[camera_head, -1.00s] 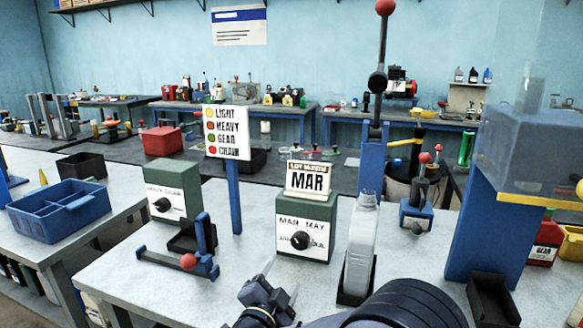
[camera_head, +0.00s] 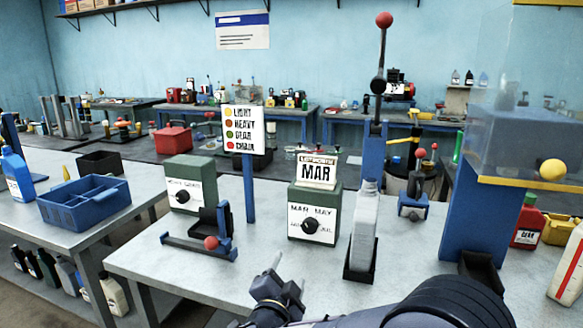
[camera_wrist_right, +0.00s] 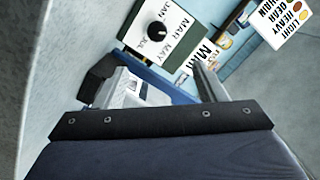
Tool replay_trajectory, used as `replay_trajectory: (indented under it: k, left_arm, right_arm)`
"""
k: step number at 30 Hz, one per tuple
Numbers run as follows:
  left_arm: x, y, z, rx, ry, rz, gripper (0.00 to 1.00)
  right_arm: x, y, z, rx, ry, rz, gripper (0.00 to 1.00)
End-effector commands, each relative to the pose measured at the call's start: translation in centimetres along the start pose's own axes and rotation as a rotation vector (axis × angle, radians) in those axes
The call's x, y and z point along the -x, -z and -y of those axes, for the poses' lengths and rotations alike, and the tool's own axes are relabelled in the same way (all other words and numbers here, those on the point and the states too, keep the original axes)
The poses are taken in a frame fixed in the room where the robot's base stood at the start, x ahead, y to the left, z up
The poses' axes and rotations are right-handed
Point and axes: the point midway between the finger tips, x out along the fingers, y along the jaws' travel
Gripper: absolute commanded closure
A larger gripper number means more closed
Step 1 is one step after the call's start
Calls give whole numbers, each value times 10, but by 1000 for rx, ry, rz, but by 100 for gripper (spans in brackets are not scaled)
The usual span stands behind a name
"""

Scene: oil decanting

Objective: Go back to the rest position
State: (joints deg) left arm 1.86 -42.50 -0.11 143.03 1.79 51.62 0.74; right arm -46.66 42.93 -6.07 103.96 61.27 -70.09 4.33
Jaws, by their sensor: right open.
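My right gripper (camera_head: 286,278) is open and empty in the head view, low over the front of the grey workbench (camera_head: 185,268), in front of the green dial box (camera_head: 333,205). That box has a black knob (camera_head: 314,227) and a MAR card (camera_head: 318,173) on top. A pale, tall bottle (camera_head: 365,228) stands upright in a black holder to the right of the box. In the wrist view the dial box (camera_wrist_right: 157,30) lies beyond the gripper, and a whitish thing beyond the jaws is too blurred to name. My left gripper is out of view.
A red-knobbed slide fixture (camera_head: 202,246), a colour-code sign (camera_head: 244,130) and a tall red-knobbed lever (camera_head: 378,85) stand on the bench. A blue stand (camera_head: 462,220) carries a clear tank at right. A blue tray (camera_head: 88,205) sits on the left table. The bench's front left is bare.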

Motion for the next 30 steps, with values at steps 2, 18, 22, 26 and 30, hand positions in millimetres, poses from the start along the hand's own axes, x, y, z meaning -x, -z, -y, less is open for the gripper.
replay_trajectory:
  k: [2, 18, 22, 26, 30]
  left_arm:
    - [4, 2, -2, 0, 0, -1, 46]
    - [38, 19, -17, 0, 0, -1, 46]
    - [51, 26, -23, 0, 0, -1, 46]
    - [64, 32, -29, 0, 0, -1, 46]
    - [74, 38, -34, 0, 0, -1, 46]
  right_arm:
    - [-4, 11, 4, -11, 6, 34, 35]
    - [19, 143, 9, 20, 140, 505, 35]
    - [69, 184, -15, 125, 166, 676, 35]
    - [132, 210, -55, 267, 137, 838, 35]
    - [198, 226, -105, 413, 43, 982, 35]
